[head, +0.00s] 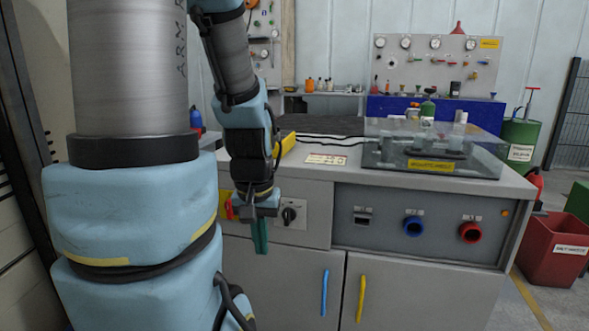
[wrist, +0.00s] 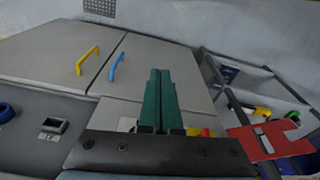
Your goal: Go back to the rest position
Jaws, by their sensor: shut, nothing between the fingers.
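My gripper (head: 261,236) hangs pointing down in front of the grey runout table (head: 290,259) in the head view. Its green fingers are together with nothing between them. They also show pressed together in the wrist view (wrist: 159,78). The gripper is left of a black rotary knob (head: 289,214) on the table's front panel. A red and yellow part (head: 228,207) shows just left of the gripper, partly hidden by my arm. No held object shows in either view.
A clear cover (head: 385,152) stands on the tabletop. Blue (head: 413,226) and red (head: 471,232) round fittings sit on the front panel. Below are cabinet doors with blue (head: 324,293) and yellow (head: 361,298) handles. A red bin (head: 556,248) stands on the floor at the right.

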